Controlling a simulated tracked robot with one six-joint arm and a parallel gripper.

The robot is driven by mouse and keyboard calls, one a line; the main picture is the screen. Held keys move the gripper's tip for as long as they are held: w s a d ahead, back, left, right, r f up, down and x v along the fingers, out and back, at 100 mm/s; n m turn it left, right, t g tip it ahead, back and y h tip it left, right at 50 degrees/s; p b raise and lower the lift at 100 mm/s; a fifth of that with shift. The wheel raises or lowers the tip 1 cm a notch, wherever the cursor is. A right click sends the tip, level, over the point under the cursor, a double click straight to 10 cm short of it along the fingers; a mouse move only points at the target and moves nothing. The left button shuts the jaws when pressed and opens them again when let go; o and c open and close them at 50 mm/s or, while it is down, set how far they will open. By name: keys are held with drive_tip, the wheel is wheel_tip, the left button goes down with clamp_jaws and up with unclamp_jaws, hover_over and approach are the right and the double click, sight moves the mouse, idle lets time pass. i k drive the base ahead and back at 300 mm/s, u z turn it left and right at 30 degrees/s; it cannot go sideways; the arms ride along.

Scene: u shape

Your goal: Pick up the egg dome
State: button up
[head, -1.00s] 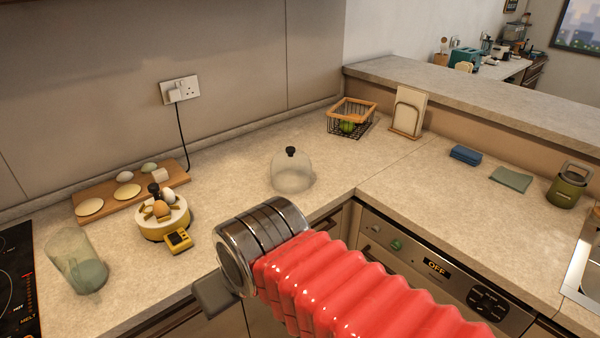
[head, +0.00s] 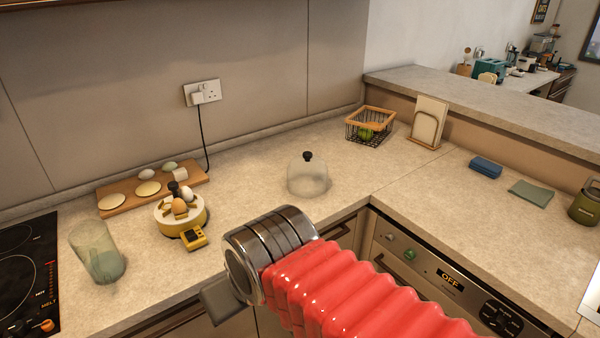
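The egg dome (head: 307,177) is a clear, see-through cover with a black knob on top. It stands upright on the counter near the inner corner, apart from the egg cooker (head: 180,216). The egg cooker is yellow and white, holds eggs, and has a small yellow control box in front. My gripper (head: 222,302) shows as a dark grey piece at the end of my red ribbed arm, low in the picture at the counter's front edge. It is nearer to me than the dome and below it. Its fingers cannot be made out, and nothing is seen in it.
A wooden board (head: 140,197) with eggs and round pieces lies behind the cooker. A wire basket (head: 369,127) and a napkin holder (head: 428,124) stand at the back right. Counter around the dome is clear.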

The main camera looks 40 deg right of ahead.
sight(306, 171)
drive_tip(key=u, duration=2.45)
drive_tip(key=k, duration=0.7)
drive_tip(key=z, duration=1.5)
